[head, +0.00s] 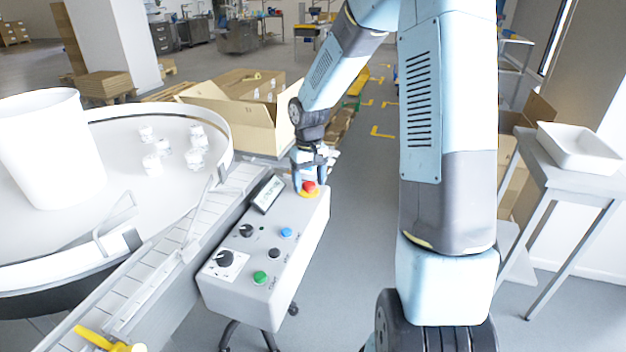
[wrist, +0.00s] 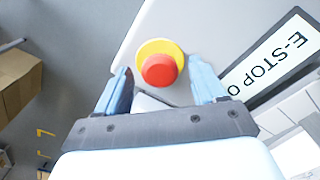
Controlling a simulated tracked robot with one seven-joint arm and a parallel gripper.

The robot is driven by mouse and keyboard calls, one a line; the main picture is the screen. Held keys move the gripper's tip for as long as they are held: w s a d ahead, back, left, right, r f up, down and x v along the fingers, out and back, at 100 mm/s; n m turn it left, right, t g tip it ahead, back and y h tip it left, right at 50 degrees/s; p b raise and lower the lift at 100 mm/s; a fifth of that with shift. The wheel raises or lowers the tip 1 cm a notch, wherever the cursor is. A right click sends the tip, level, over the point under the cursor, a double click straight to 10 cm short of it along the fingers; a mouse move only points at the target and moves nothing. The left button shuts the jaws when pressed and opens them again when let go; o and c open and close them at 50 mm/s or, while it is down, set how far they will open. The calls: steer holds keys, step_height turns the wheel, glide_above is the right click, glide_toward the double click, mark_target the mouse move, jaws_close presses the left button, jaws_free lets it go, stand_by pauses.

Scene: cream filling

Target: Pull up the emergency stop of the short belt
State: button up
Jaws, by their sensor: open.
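The emergency stop is a red mushroom button (head: 309,187) on a yellow base at the far end of the grey control box (head: 262,262). In the wrist view the red button (wrist: 159,71) and its yellow collar (wrist: 152,46) lie between and slightly beyond my fingertips. My gripper (head: 308,180) is open, with one light blue finger on each side of the button, apart from it. In the wrist view my gripper (wrist: 160,82) holds nothing. A display (wrist: 272,60) beside the button shows text reading "E-STOP 0".
The short belt (head: 180,245) runs along the left of the box. A round table (head: 215,125) with several small white jars stands left. An open cardboard box (head: 245,135) is behind. The box also carries blue, green and black controls.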

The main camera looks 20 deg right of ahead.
jaws_close()
stand_by(0.7)
